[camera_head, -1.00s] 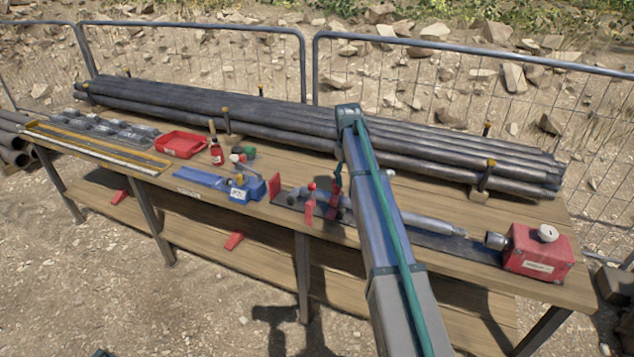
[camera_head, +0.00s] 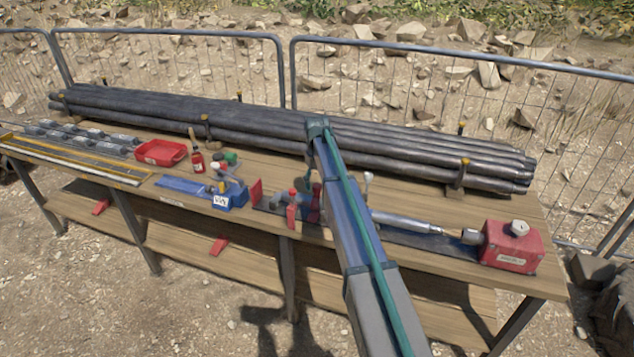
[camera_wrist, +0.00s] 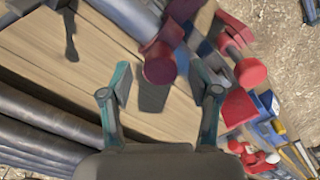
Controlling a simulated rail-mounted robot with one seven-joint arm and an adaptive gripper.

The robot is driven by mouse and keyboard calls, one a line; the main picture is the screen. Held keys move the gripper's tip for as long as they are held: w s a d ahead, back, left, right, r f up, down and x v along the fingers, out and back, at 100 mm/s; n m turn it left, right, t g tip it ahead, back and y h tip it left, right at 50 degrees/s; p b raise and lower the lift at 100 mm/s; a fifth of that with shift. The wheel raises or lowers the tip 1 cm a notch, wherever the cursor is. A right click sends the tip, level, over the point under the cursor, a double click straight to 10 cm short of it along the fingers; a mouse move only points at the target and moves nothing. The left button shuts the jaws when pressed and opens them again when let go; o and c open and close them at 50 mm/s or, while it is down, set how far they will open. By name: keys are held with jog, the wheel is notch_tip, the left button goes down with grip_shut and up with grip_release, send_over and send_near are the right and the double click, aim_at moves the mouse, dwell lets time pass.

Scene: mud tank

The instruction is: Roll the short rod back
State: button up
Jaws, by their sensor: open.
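A short, pale metal rod (camera_head: 408,222) lies along the front of the bench in the head view. Its right part points to a red box (camera_head: 512,246) with a pale knob; my arm hides its left part. My gripper (camera_wrist: 163,88) is open in the wrist view, its teal fingers spread on either side of a red round knob (camera_wrist: 160,63). I cannot tell whether they touch it. Nothing is seen clamped between them. In the head view my arm hides most of the gripper.
Long dark rods (camera_head: 250,122) are stacked along the back of the bench, held by upright pegs. Red clamp parts (camera_head: 292,212), a blue vise (camera_head: 228,196), a bottle (camera_head: 197,160) and a red tray (camera_head: 160,152) stand to the left. Bare planks lie between stack and fixtures.

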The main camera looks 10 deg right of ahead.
jog(key=shift+f, duration=0.55)
grip_shut()
